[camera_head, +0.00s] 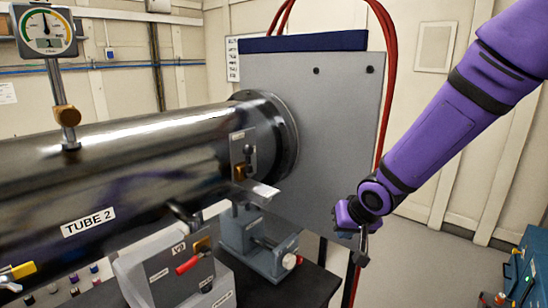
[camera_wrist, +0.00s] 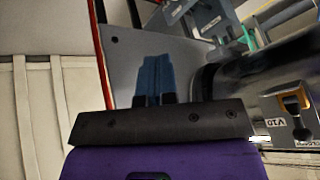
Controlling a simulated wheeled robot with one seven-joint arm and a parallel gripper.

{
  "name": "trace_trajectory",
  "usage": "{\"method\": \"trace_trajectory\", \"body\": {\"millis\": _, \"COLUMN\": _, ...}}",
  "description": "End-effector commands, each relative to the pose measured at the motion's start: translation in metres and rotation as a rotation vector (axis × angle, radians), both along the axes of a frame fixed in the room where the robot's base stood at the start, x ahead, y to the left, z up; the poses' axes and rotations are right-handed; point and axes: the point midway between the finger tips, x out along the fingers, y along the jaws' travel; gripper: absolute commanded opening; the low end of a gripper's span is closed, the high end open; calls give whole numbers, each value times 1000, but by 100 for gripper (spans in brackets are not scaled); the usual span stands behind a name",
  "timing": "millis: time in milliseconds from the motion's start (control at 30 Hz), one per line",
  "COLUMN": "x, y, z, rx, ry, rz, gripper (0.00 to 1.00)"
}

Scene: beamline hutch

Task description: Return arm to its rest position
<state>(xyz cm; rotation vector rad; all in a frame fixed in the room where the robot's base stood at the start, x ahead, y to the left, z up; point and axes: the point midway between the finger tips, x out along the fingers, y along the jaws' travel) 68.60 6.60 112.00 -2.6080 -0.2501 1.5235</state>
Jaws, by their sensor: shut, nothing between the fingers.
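My purple arm (camera_head: 440,125) reaches in from the upper right in the head view. My gripper (camera_head: 361,258) hangs at its end, pointing down, in front of the lower right edge of the grey plate. In the wrist view the two blue-grey fingers of my gripper (camera_wrist: 155,72) are together, with nothing seen between them. The gripper appears apart from the tube and the plate.
A dark tube marked TUBE 2 (camera_head: 90,222) runs into the grey upright plate (camera_head: 345,120). Red hoses (camera_head: 389,75) hang along the plate's right edge. A valve box marked V9 (camera_head: 178,268) and a grey clamp (camera_head: 262,246) stand below. A teal case (camera_head: 526,270) is at lower right.

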Motion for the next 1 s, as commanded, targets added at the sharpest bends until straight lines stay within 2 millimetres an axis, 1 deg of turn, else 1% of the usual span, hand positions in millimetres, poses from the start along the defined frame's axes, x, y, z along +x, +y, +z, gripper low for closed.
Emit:
{"method": "trace_trajectory", "body": {"millis": 33, "x": -5, "y": -11, "z": 17, "rx": -35, "ry": -15, "rz": -12, "gripper": 0}}
{"method": "trace_trajectory", "body": {"millis": 167, "x": -22, "y": -38, "z": 50, "rx": -115, "ry": -27, "rz": -44, "gripper": 0}}
{"method": "trace_trajectory", "body": {"millis": 267, "x": -38, "y": -57, "z": 75, "rx": -165, "ry": -31, "rz": -67, "gripper": 0}}
{"method": "trace_trajectory", "body": {"millis": 367, "x": -58, "y": -74, "z": 98, "rx": -204, "ry": -28, "rz": -89, "gripper": 0}}
{"method": "trace_trajectory", "body": {"millis": 500, "x": -90, "y": -94, "z": 128, "rx": -240, "ry": -18, "rz": -115, "gripper": 0}}
{"method": "trace_trajectory", "body": {"millis": 667, "x": -132, "y": -112, "z": 155, "rx": -255, "ry": 0, "rz": -132, "gripper": 0}}
{"method": "trace_trajectory", "body": {"millis": 800, "x": -171, "y": -124, "z": 174, "rx": -246, "ry": 15, "rz": -136, "gripper": 0}}
{"method": "trace_trajectory", "body": {"millis": 900, "x": -199, "y": -130, "z": 184, "rx": -231, "ry": 28, "rz": -127, "gripper": 0}}
{"method": "trace_trajectory", "body": {"millis": 1000, "x": -223, "y": -133, "z": 191, "rx": -211, "ry": 37, "rz": -113, "gripper": 0}}
